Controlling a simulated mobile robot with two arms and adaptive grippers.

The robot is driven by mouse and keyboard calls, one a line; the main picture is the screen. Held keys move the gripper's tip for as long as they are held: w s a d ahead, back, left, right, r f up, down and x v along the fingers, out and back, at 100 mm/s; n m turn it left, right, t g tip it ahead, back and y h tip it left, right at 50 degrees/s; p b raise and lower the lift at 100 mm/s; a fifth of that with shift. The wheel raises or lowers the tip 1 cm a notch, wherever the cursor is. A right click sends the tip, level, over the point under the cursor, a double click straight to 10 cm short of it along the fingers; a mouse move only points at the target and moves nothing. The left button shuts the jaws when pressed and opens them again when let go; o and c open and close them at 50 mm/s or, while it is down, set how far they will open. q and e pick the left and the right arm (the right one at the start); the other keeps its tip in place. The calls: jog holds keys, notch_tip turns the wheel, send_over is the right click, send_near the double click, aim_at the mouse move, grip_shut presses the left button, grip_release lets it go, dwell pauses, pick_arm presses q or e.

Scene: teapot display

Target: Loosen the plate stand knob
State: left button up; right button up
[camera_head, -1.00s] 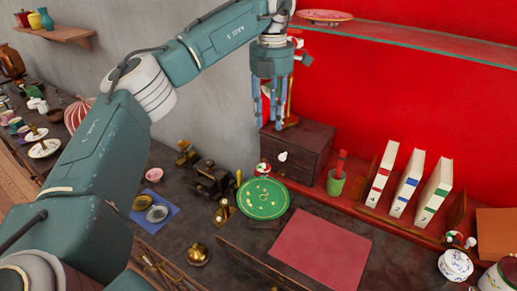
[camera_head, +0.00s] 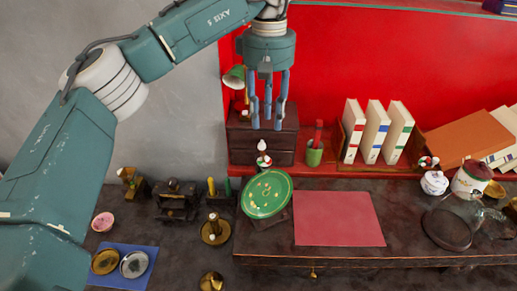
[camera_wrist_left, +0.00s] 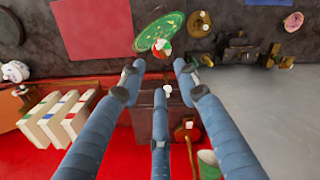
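A green decorated plate (camera_head: 267,194) leans tilted on a dark stand at the front of the worktop. A small red-and-white knob (camera_head: 263,158) shows at its back edge. In the left wrist view, the knob (camera_wrist_left: 162,48) overlaps the edge of the green plate (camera_wrist_left: 158,31). My left gripper (camera_head: 267,126) hangs fingers down in front of the small dark drawer cabinet. Its three fingers are spread and empty, and the knob appears just below the fingertips, apart from them. In the left wrist view, the gripper (camera_wrist_left: 158,80) has the knob just beyond its tips. My right gripper is out of view.
The drawer cabinet (camera_head: 290,143) stands behind the plate, beside a green cup (camera_head: 314,156) with red items. A red mat (camera_head: 338,219) lies right of the plate. Brass pieces (camera_head: 216,230) stand to its left. Books (camera_head: 376,131) stand at the back right.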

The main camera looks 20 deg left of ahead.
pick_arm(q)
jog(key=p, duration=0.1)
send_over(265, 158)
jog(key=w, duration=0.1)
jog(key=f, duration=0.4)
jog(key=shift+w+f, duration=0.2)
jog(key=shift+f, duration=0.1)
notch_tip(265, 158, down, 5)
jog(key=shift+a+r+p, duration=0.1)
jog(key=shift+p, duration=0.6)
jog(key=shift+f, duration=0.45)
grip_shut()
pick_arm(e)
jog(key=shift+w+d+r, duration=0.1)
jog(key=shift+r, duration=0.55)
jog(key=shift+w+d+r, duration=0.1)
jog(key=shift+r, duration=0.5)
